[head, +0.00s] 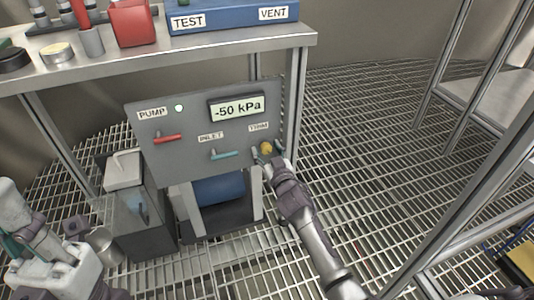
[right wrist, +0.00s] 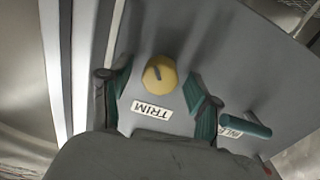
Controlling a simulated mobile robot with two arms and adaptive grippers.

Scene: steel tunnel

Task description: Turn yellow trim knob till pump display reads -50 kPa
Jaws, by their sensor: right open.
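The yellow trim knob (head: 266,148) sits on the grey pump panel (head: 180,125), below the TRIM label. In the right wrist view the knob (right wrist: 160,75) shows a dark pointer mark. My right gripper (head: 267,151) is open, with its teal fingertips on either side of the knob and a gap to each side in the wrist view (right wrist: 160,92). The pump display (head: 236,108) reads -50 kPa. My left arm (head: 45,245) shows at the lower left; I cannot make out its gripper fingers clearly.
A red PUMP lever (head: 167,138) and a teal INLET lever (head: 225,155) are on the same panel, left of the knob. A lit lamp (head: 179,108) is beside PUMP. A steel table (head: 200,58) stands above. Open grating floor (head: 350,130) lies to the right.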

